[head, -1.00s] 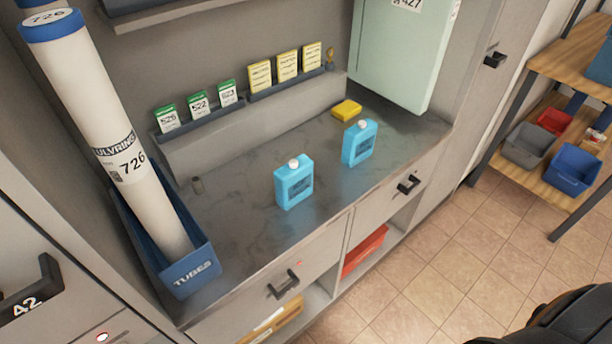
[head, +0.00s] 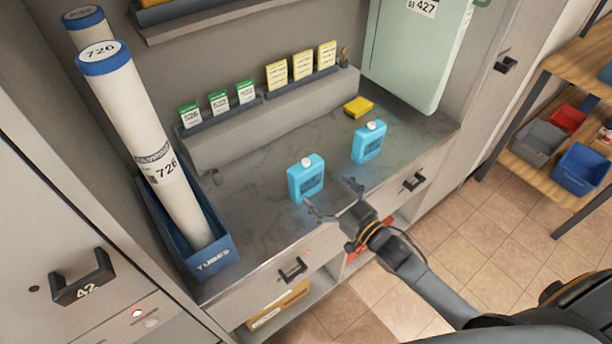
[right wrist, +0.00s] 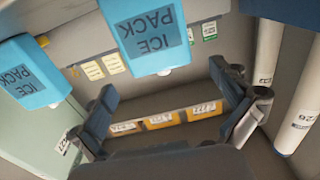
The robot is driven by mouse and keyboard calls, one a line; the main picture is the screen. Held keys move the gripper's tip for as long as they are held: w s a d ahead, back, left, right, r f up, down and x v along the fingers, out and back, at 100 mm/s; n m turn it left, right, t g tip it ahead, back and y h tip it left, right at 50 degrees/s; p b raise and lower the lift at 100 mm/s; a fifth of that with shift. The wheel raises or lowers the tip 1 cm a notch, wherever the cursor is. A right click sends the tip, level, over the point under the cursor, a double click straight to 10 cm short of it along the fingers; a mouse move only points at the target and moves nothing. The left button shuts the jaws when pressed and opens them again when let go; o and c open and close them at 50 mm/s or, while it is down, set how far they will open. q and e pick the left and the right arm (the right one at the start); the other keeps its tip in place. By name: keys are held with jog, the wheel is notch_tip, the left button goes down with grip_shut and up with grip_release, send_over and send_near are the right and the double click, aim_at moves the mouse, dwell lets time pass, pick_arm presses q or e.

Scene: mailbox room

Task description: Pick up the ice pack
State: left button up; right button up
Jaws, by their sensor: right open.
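Two light blue ice packs with white caps stand upright on the dark stone counter. The left ice pack (head: 306,180) is nearer my gripper, and the right ice pack (head: 368,143) stands farther back. My right gripper (head: 332,197) is open and empty at the counter's front edge, its fingers spread just in front of the left ice pack, apart from it. In the right wrist view, the ice packs appear upside down: one ice pack (right wrist: 148,36) is ahead, beyond the open fingers (right wrist: 168,82), and the other ice pack (right wrist: 30,75) is at the left. My left gripper is out of view.
A blue tube bin (head: 212,262) with tall white tubes stands at the counter's left end. A yellow block (head: 358,106) lies behind the right ice pack. A pale green case (head: 410,60) stands at the back right. Drawer handles (head: 292,270) jut from the front below.

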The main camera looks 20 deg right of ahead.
aim_at(311, 174)
jog(key=x, duration=0.2)
jog(key=shift+w, duration=0.25)
jog(key=shift+w+a+r, duration=0.1)
jog(key=shift+w+a, duration=0.1)
jog(key=shift+w, duration=0.2)
jog(key=shift+p+x, duration=0.8)
jog(key=shift+x, duration=1.6)
jog(key=shift+d, duration=0.15)
jog(key=c, duration=0.9)
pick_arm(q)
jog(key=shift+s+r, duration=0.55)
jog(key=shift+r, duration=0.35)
pick_arm(e)
jog(key=shift+c, duration=1.4)
